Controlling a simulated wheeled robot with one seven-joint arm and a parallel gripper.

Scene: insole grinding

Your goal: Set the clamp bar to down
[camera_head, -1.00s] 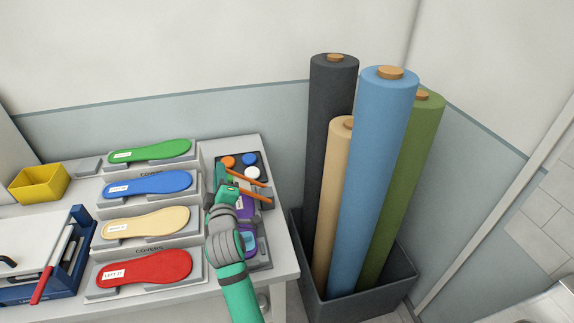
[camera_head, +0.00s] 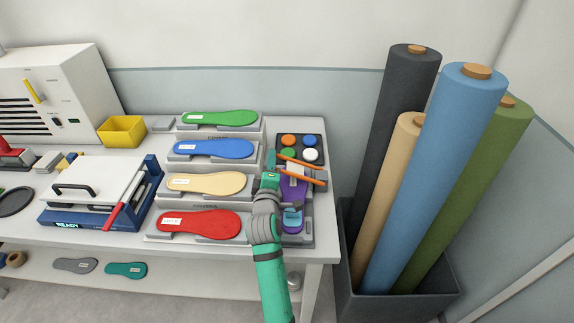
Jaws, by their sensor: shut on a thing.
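A red bar (camera_head: 127,203), which seems to be the clamp bar, slants along the right side of the blue-based press (camera_head: 150,190). Its lower end sticks out at the front; I cannot tell whether it is up or down. The press has a white lid (camera_head: 108,172) with a black handle. My gripper (camera_head: 322,175) is well to the right of the press, its orange fingers pointing right over the table's right end. It appears shut on a purple insole (camera_head: 292,196), partly hidden by the fingers and arm.
Green (camera_head: 220,118), blue (camera_head: 213,148), cream (camera_head: 206,182) and red (camera_head: 200,223) insoles lie on grey stands between the press and my arm. A tray of coloured discs (camera_head: 312,141) is behind my gripper. Tall rolls (camera_head: 430,180) stand in a bin at right.

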